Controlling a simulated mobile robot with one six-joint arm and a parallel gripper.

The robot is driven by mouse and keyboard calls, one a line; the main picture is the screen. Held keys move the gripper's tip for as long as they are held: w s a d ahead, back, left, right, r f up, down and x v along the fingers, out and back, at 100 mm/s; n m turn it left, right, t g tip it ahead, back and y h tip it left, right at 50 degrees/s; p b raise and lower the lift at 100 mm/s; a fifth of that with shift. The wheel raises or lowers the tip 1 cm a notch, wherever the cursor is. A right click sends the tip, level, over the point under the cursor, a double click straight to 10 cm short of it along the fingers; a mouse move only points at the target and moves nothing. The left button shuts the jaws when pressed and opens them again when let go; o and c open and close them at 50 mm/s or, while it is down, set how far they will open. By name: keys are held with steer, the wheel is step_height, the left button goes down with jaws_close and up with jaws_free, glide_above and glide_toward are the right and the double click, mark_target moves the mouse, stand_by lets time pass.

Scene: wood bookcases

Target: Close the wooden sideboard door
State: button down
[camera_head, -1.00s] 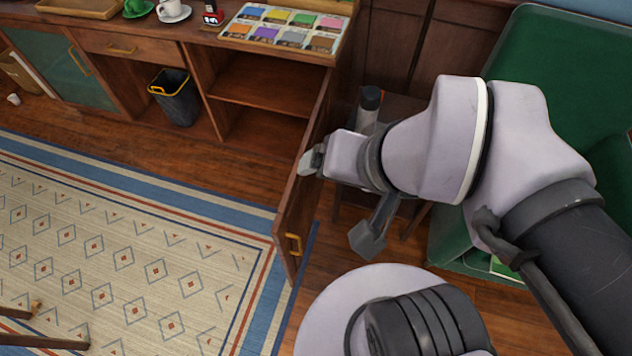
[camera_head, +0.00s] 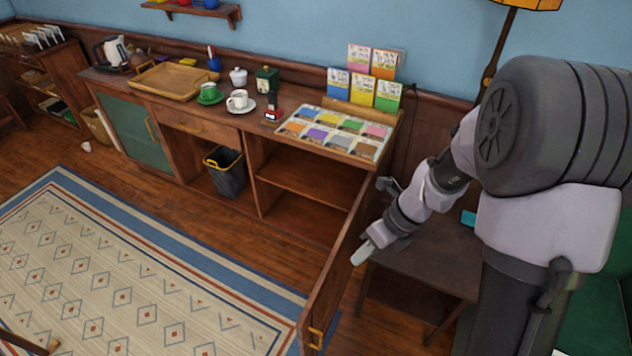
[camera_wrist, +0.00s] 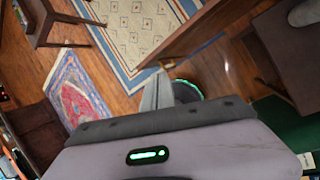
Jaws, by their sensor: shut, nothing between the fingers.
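The wooden sideboard door (camera_head: 338,268) stands wide open, swung out from the right end of the sideboard (camera_head: 268,146) into the room. Its yellow handle (camera_head: 316,337) is near the free end, low in the head view. The right compartment behind it, with one shelf (camera_head: 310,179), is open and empty. My gripper (camera_head: 362,252) is shut and empty, just right of the door. I cannot tell whether it touches the door. In the wrist view my gripper fingers (camera_wrist: 166,92) point toward the floor and rug, with a brown panel, likely the door (camera_wrist: 190,35), close by.
A dark low table (camera_head: 425,262) stands right of the door, under my arm. A patterned rug (camera_head: 130,290) lies left of it. A bin (camera_head: 226,172) sits in the sideboard's open bay. Colour cards (camera_head: 335,133), a cup (camera_head: 238,99) and a tray (camera_head: 170,80) are on top.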

step_height(320, 180, down, 10)
steer(key=d+m+g+y+p, duration=0.1)
steer(key=m+y+p, duration=0.1)
steer(key=m, duration=0.8)
steer(key=m+b, duration=0.3)
steer(key=m, duration=0.1)
glide_toward(312, 317)
step_height(312, 317, down, 4)
steer(key=s+d, duration=0.1)
steer(key=s, duration=0.1)
steer(key=shift+g, duration=0.3)
steer(key=shift+w+a+f+b, duration=0.1)
steer(key=shift+w+a, duration=0.2)
steer(key=shift+a, duration=0.3)
steer(key=shift+w+a+r+b, duration=0.15)
steer(key=shift+w+a, duration=0.15)
steer(key=shift+a, duration=0.3)
steer(key=shift+w+a+f+b, duration=0.15)
steer(key=shift+w+a, duration=0.15)
steer(key=shift+a, duration=0.35)
